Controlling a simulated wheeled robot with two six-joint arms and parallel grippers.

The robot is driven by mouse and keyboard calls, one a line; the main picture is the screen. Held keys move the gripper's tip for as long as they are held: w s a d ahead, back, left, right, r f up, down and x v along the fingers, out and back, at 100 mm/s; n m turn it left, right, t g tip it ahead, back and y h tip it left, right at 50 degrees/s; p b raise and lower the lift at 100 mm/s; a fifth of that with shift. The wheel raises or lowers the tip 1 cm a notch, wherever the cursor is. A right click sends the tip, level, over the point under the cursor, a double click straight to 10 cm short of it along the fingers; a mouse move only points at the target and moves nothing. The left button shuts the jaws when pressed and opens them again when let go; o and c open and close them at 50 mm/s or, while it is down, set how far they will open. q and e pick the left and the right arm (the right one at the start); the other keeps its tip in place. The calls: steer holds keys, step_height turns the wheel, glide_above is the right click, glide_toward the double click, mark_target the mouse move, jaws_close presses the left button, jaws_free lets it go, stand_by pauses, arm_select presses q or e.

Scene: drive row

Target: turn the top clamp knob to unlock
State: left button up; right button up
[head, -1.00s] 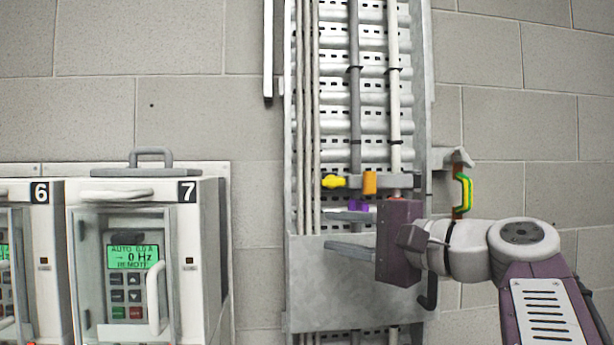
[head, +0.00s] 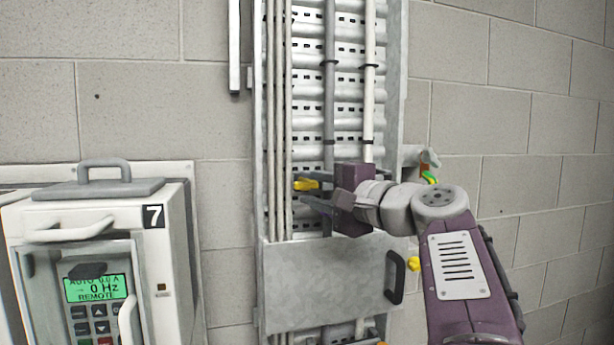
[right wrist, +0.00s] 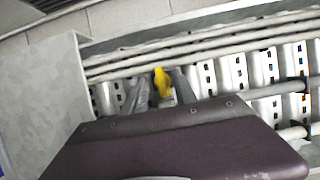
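A yellow clamp knob (head: 306,185) sits high on the cable tray, just above the grey cover plate. My right gripper (head: 313,190) has its fingers apart around this knob, with the palm hiding the clamp behind. In the right wrist view the yellow knob (right wrist: 162,82) stands between the two grey fingers (right wrist: 160,92), with a gap visible on both sides. Whether a finger touches it I cannot tell. My left gripper is not in view.
A grey cover plate (head: 325,285) with a dark handle (head: 395,277) lies below the gripper. Another yellow knob (head: 413,264) shows beside that handle. Drive cabinet 7 (head: 95,250) stands at the left. Cables (head: 330,80) run up the tray.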

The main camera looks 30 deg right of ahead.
steer(key=shift+w+d, duration=0.2)
steer(key=shift+d, duration=0.35)
steer(key=shift+w+a, duration=0.35)
steer(key=shift+a, duration=0.1)
steer(key=shift+w+a, duration=0.15)
steer(key=c, duration=0.5)
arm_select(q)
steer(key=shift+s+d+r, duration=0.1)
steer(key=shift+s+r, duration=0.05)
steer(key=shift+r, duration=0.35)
arm_select(e)
jaws_close()
